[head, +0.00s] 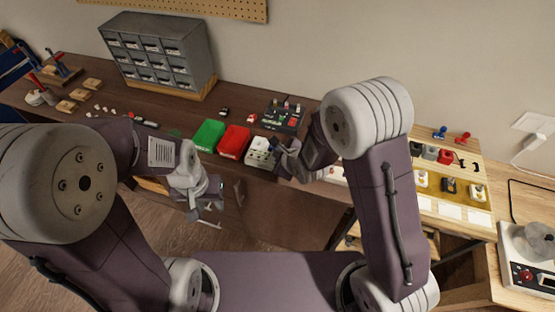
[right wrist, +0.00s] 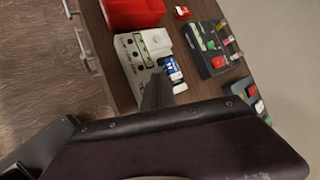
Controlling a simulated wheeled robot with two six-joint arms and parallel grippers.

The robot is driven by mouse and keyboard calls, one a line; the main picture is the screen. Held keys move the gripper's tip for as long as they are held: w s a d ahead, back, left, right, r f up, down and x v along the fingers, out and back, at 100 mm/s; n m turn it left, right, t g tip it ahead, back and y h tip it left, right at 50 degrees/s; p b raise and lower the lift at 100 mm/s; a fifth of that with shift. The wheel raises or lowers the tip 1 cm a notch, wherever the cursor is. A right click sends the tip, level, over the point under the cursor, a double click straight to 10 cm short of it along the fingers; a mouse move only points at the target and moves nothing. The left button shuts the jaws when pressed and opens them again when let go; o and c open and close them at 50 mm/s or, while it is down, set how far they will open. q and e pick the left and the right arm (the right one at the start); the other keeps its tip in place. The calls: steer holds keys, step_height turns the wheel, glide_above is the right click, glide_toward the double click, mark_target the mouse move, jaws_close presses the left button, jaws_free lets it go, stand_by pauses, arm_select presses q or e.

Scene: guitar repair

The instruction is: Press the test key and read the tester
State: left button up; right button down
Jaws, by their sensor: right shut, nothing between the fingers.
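The tester is a pale box on the bench, with dark round controls on its face. It shows in the head view (head: 258,153) and in the right wrist view (right wrist: 131,47). A small blue-and-white part (right wrist: 173,70) sits at its right side. My right gripper (head: 281,148) is shut and empty at the tester's right edge. In the right wrist view its fingertips (right wrist: 155,88) overlap the tester's lower part; contact is not clear. The test key is not distinct, and any reading is too small to read. My left gripper (head: 208,211) hangs open and empty before the bench front.
A red bin (head: 234,141) and a green bin (head: 208,135) stand left of the tester. A dark tray of small parts (head: 284,115) lies behind it. A grey drawer cabinet (head: 158,52) stands at the back left. Drawer handles line the bench front.

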steer(key=shift+f+b, duration=0.4)
steer(key=shift+f+b, duration=0.45)
stand_by(0.6)
steer(key=shift+r+p, duration=0.65)
steer(key=shift+r, duration=0.2)
step_height(320, 180, up, 5)
steer(key=p, duration=0.4)
stand_by(0.5)
